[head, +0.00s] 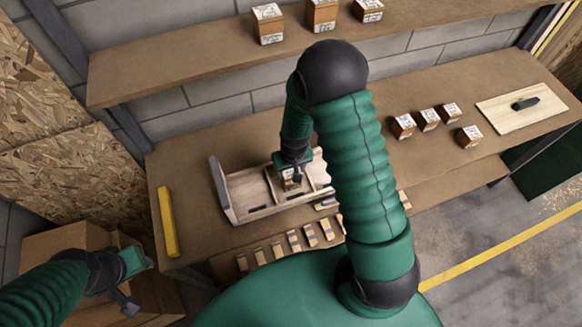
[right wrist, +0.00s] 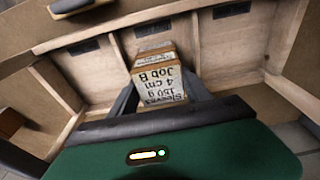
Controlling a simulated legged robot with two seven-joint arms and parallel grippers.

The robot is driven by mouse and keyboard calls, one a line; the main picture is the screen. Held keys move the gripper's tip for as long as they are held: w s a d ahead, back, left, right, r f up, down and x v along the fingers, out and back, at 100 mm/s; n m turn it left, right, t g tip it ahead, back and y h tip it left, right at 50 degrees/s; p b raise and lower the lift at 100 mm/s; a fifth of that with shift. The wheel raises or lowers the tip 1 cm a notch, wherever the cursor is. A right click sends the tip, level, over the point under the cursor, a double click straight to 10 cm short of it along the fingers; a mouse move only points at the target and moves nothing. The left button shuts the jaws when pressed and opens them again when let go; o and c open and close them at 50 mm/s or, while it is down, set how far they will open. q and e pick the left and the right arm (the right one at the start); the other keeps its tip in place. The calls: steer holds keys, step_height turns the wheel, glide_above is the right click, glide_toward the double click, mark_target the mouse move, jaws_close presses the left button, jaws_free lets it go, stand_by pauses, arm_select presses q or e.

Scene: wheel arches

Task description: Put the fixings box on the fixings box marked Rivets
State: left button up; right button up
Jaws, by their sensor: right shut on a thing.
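My right gripper (head: 291,176) is shut on a small fixings box (right wrist: 160,85), brown with a white label reading "Sleeves 4 cm 150 g Job B". It is at the wooden compartment tray (head: 222,190); the tray's divided sections also show in the right wrist view (right wrist: 85,120). Whether the box touches the tray is hard to tell. Similar boxes stand on the bench to the right, among them one box (head: 403,126) and another box (head: 469,136). Their labels are too small to read, so I cannot pick out Rivets. My left gripper (head: 128,280) is low at the left; its jaw state is unclear.
More boxes (head: 268,25) stand on the shelf (head: 190,55) above the bench. A yellow bar (head: 167,222) lies at the bench's left end. Several small pieces (head: 294,240) line the front edge.

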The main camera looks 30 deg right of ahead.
steer(key=shift+a, duration=0.35)
steer(key=shift+f, duration=0.15)
steer(key=o, duration=1.3)
steer(key=shift+c, duration=0.2)
steer(key=shift+o, duration=1.1)
steer(key=shift+d, duration=0.5)
step_height(320, 180, up, 12)
steer(key=s+a, duration=0.1)
steer(key=s, duration=0.1)
steer(key=s+a+r+n, duration=0.1)
steer(key=s+a, duration=0.1)
steer(key=s+a+r+n, duration=0.1)
steer(key=s+a, duration=0.1)
steer(key=s+a+r, duration=0.1)
steer(key=s+a, duration=0.1)
steer(key=s, duration=0.1)
steer(key=shift+a+r+n+t+b, duration=0.2)
steer(key=shift+a+n+t+b, duration=0.1)
steer(key=shift+a+n+t, duration=0.1)
